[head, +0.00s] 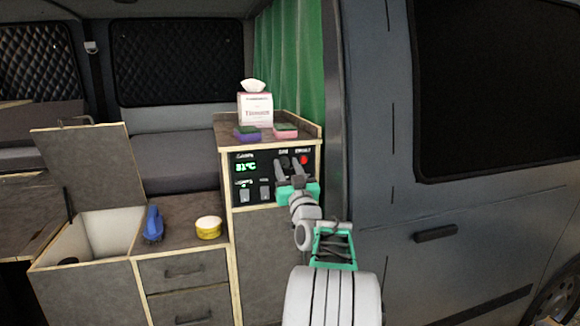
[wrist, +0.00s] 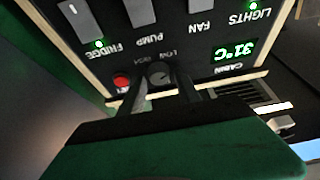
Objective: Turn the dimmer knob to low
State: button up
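The dimmer knob (wrist: 160,74) is a small round dark knob low in the picture of the upside-down wrist view, with small lettering beside it that seems to include LOW. Its pointer is too small to read surely. In the head view the dark knob (head: 284,160) sits on the black control panel (head: 262,172), left of a red button (head: 303,160). My gripper (wrist: 162,88) has its two dark fingers apart, one on either side of the knob. I cannot tell whether they touch it. In the head view my gripper (head: 290,168) is right at the panel, its green body below the knob.
The red button (wrist: 121,81) is close beside one finger. The panel also carries switches and a green 31°C display (wrist: 232,53). Above it stand a tissue box (head: 255,108) and two sponges. A blue brush (head: 153,224) and a yellow tub (head: 208,227) lie on the lower counter.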

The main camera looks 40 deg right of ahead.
grip_shut()
jog(key=shift+f+m+g+h+b, duration=0.2)
jog(key=shift+m+g+h+b, duration=0.1)
jog(key=shift+m+b, duration=0.4)
jog(key=shift+r+m+h, duration=0.2)
jog(key=shift+m+h, duration=0.1)
jog(key=shift+m, duration=0.4)
jog(key=shift+o, duration=1.4)
grip_release()
